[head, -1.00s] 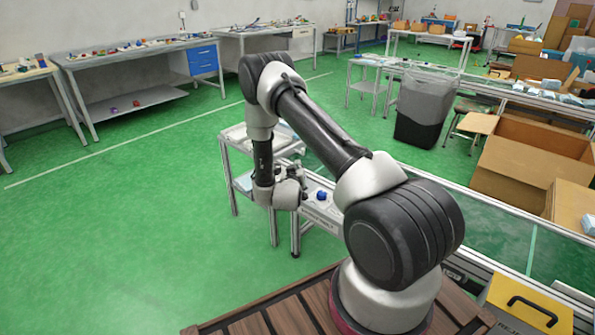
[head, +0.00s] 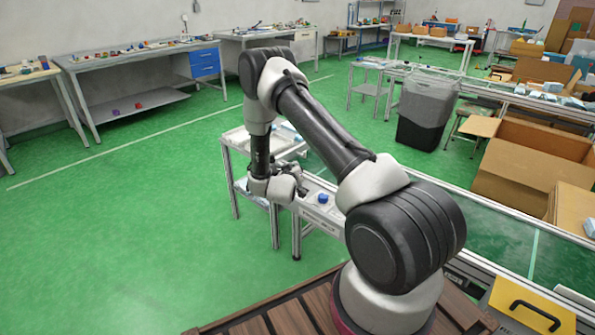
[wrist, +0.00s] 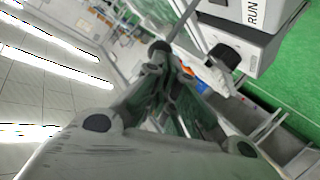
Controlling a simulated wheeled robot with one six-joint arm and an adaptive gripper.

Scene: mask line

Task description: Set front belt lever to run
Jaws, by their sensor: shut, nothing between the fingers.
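In the wrist view a grey control box (wrist: 243,38) with a RUN label (wrist: 253,14) is at the upper right. A thin grey lever rod (wrist: 184,21) slants beside it, with a dark round knob (wrist: 158,47) at its lower end. My gripper (wrist: 163,62) is shut and empty; its fingertips are close to this knob. I cannot tell whether they touch it. In the head view my gripper (head: 296,180) is beside the conveyor's near end; the lever is not clear there.
A blue button (head: 323,198) sits on the conveyor end, right of my gripper. The green floor at left is free.

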